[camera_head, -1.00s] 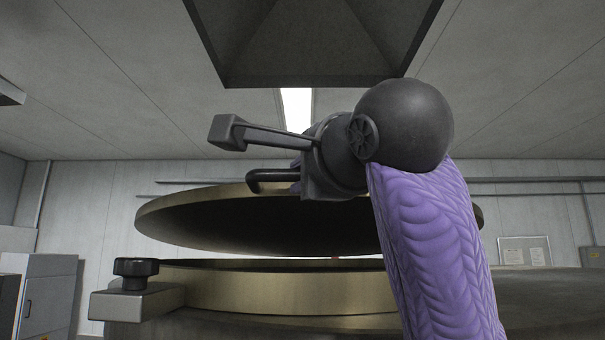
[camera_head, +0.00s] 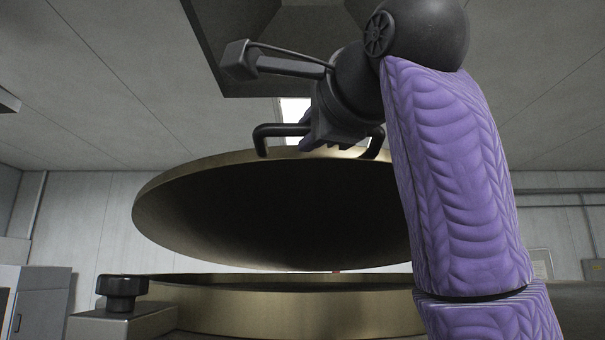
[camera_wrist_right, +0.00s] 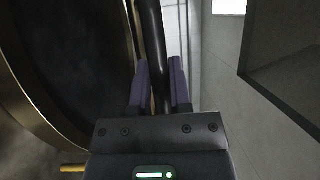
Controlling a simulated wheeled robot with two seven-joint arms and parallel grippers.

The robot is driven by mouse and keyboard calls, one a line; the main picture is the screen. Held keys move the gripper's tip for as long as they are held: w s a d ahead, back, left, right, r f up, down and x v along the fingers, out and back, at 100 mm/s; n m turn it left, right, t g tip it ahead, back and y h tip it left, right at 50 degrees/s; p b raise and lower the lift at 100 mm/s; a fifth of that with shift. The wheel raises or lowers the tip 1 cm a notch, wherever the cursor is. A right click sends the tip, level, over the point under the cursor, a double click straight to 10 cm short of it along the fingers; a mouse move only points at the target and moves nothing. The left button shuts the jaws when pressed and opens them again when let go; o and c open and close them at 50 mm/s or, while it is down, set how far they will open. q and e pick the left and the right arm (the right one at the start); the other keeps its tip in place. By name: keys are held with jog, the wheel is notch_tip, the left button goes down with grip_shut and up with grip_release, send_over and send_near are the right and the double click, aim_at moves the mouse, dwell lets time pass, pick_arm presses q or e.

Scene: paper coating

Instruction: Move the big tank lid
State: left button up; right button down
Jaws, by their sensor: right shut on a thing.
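The big tank lid (camera_head: 270,215) is a round brass-coloured disc with a dark underside, raised and tilted above the tank's brass rim (camera_head: 270,301). A black bar handle (camera_head: 273,131) stands on its top. My right gripper (camera_head: 325,146) is shut on this handle. In the right wrist view, the purple fingers (camera_wrist_right: 161,85) sit on both sides of the black handle bar (camera_wrist_right: 153,40), with the lid (camera_wrist_right: 75,65) to the left. The fingertips are partly hidden in the head view. My left gripper is not in view.
A black knob (camera_head: 122,291) on a metal block stands at the rim's left. A dark hood (camera_head: 290,50) hangs overhead, close above my right arm. A grey cabinet (camera_head: 42,305) stands at the far left. A gap is open between lid and rim.

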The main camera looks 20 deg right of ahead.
jog(key=shift+w+r, duration=0.15)
jog(key=shift+r, duration=0.4)
jog(key=c, duration=0.6)
grip_release()
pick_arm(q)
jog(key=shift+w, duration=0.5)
pick_arm(e)
jog(key=shift+s+f+b, duration=0.15)
jog(key=shift+s+b, duration=0.15)
jog(key=shift+s, duration=0.1)
pick_arm(q)
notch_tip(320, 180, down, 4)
jog(key=b, duration=0.3)
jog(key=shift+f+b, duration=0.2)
jog(key=shift+b, duration=0.2)
pick_arm(e)
jog(key=s, duration=0.6)
jog(key=s+d, duration=0.1)
jog(key=s, duration=0.2)
jog(key=shift+f, duration=0.2)
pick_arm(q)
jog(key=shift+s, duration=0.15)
pick_arm(e)
jog(key=shift+d, duration=0.1)
